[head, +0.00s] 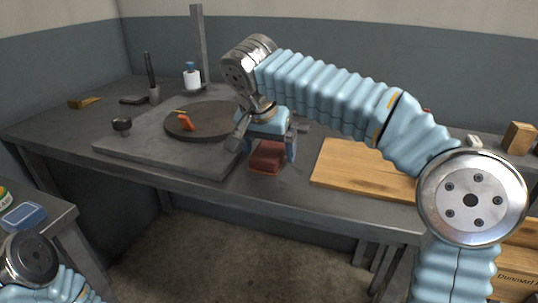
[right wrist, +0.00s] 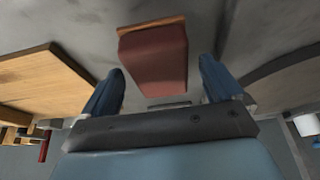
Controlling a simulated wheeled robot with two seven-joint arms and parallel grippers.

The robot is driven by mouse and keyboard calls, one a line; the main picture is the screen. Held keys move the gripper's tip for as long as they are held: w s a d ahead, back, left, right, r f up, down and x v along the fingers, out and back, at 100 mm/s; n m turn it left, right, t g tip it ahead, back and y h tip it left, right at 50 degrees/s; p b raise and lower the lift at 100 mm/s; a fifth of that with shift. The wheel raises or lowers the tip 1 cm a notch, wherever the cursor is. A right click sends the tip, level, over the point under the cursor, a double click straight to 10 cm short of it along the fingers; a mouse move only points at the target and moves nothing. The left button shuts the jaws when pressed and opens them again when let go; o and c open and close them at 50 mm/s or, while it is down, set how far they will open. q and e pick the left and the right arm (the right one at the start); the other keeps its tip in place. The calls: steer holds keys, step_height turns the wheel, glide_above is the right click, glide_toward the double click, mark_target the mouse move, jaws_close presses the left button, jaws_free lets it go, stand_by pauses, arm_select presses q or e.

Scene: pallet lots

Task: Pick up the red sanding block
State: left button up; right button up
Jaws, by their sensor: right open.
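The red sanding block (head: 267,157) lies on the grey workbench between the stone slab and the wooden board. It is a dark red block with a thin brown layer along one edge. In the right wrist view the block (right wrist: 153,62) shows ahead of and between the two blue fingers. My right gripper (head: 268,150) is open above the block, with a finger to either side in the picture. I cannot tell whether the fingers touch it. In the right wrist view the gripper (right wrist: 160,85) holds nothing. My left gripper is not in view; only part of my left arm shows at bottom left.
The grey slab (head: 130,148) bears a round dark disc (head: 210,132) with a small orange piece (head: 185,122). A wooden board (head: 340,170) lies right of the block. A white bottle (head: 192,78) stands behind.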

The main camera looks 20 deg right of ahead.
mark_target(270, 147)
steer(key=shift+f, duration=0.1)
steer(key=shift+c, duration=0.4)
steer(key=c, duration=1)
steer(key=shift+c, duration=0.2)
steer(key=shift+r, duration=0.5)
steer(key=v, duration=0.3)
steer(key=shift+w+d+r, duration=0.1)
steer(key=shift+w+d, duration=0.1)
steer(key=shift+w, duration=0.05)
steer(key=s+a+r, duration=0.2)
steer(key=s+r, duration=0.7)
steer(key=s, duration=0.4)
steer(key=shift+s, duration=0.15)
